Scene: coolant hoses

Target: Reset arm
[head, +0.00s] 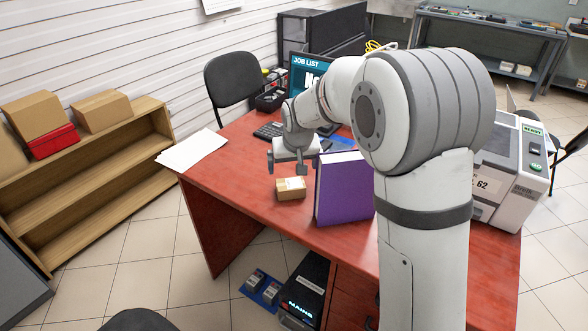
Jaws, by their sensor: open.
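My gripper (286,169) hangs over the red desk (235,165), pointing down, with its two fingers spread apart and nothing between them. A small cardboard box (291,188) lies on the desk just below and in front of the gripper, apart from it in the picture. My white and grey arm reaches from the right foreground and hides part of the desk's right side.
A purple binder (342,190) stands right of the small box. A monitor (303,75), a keyboard (268,131) and papers (193,149) are on the desk. A boxy machine (508,175) stands at right. A wooden shelf (90,190) stands left, with clear tiled floor before it.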

